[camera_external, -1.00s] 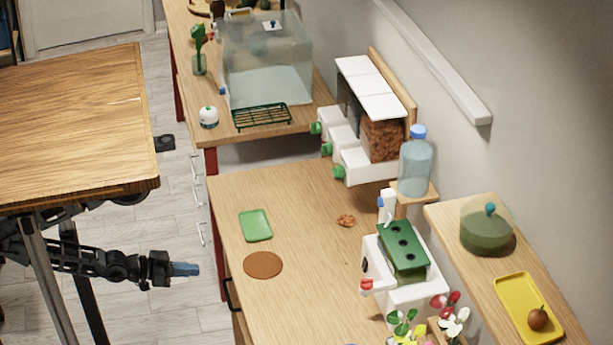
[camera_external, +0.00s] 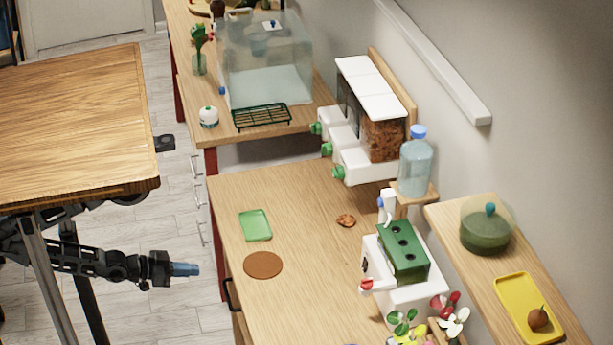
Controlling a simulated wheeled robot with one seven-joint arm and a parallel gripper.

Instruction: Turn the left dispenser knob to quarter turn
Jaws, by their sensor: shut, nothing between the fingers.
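A white dispenser with clear bins (camera_external: 384,137) and white lids stands against the wall at the back of the counter. Its three green knobs stick out toward the left of the picture. The left knob (camera_external: 316,128) is the farthest one, the middle knob (camera_external: 327,150) comes after it, and the right knob (camera_external: 338,172) is nearest the camera. The knobs are too small to read their turn angle. My gripper (camera_external: 186,269) is shut and empty, with blue fingertips, beside the counter's left edge. It is well apart from the knobs.
The wooden counter (camera_external: 300,215) holds a green tray (camera_external: 256,225), a brown round mat (camera_external: 263,265) and a small brown pile (camera_external: 346,220). A water bottle (camera_external: 416,163) and a green-topped white machine (camera_external: 403,252) stand at right. A glass tank (camera_external: 265,65) stands behind. The counter's middle is mostly clear.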

